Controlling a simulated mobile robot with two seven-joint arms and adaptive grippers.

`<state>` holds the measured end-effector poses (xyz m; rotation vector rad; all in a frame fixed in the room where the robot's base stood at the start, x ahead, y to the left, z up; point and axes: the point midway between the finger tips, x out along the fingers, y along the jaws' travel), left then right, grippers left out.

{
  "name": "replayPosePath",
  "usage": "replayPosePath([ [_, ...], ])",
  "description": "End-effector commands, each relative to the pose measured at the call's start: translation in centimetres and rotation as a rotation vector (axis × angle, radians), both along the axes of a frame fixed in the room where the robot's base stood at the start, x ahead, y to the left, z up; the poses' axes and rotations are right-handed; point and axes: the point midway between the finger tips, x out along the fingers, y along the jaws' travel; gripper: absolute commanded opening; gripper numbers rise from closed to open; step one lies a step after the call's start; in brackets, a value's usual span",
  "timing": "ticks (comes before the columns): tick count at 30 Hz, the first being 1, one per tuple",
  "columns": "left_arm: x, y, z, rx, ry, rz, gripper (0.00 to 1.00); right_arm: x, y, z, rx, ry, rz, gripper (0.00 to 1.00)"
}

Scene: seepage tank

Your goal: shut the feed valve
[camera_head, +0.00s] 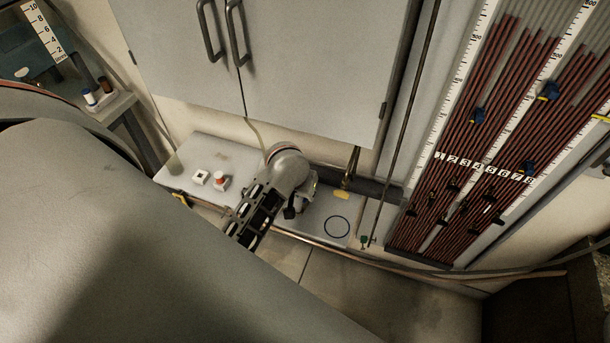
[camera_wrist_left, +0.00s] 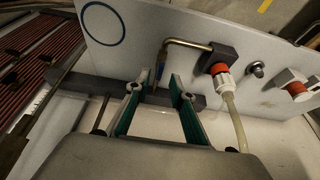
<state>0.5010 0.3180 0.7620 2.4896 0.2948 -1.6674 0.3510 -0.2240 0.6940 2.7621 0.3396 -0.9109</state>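In the left wrist view my left gripper (camera_wrist_left: 160,80) is open, its two green-padded fingers apart. A bent brass-coloured tube or lever (camera_wrist_left: 185,43) runs from a dark block (camera_wrist_left: 221,58) to just beyond the fingertips. I see nothing clamped between them. A red-and-white fitting (camera_wrist_left: 219,72) with a pale hose sits right of the fingers. The frames do not make clear which part is the feed valve. In the head view my left wrist (camera_head: 288,168) is over the pale bench, its fingertips hard to make out. My right gripper is not in view.
A pale bench (camera_head: 325,218) carries a dark ring mark and, at left, a red-and-white fitting (camera_head: 220,181). A grey cabinet (camera_head: 310,75) stands behind. The manometer board (camera_head: 480,160) with red tubes is at right. Bare floor (camera_head: 345,290) lies in front.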

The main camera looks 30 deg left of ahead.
Motion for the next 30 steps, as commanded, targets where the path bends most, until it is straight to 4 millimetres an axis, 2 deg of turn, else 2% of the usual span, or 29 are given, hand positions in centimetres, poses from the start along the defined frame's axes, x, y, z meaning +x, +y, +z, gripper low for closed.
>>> replayPosePath([
  [3,0.6,0.2,-1.4,0.002,0.001,0.0,0.23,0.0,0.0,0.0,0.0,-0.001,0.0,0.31],
  [7,1.0,0.3,-2.3,0.001,0.0,-0.001,0.23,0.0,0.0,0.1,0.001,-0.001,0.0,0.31],
  [17,1.1,0.3,-2.7,0.0,-0.002,0.0,0.23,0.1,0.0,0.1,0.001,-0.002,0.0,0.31],
  [19,1.1,0.3,-2.7,0.0,-0.002,0.0,0.05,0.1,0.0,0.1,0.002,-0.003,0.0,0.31],
  [20,1.1,0.3,-2.7,0.0,-0.002,0.0,0.0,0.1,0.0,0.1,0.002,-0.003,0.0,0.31],
  [30,1.1,0.3,-2.7,0.0,-0.002,-0.012,0.0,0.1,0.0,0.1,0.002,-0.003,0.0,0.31],
])
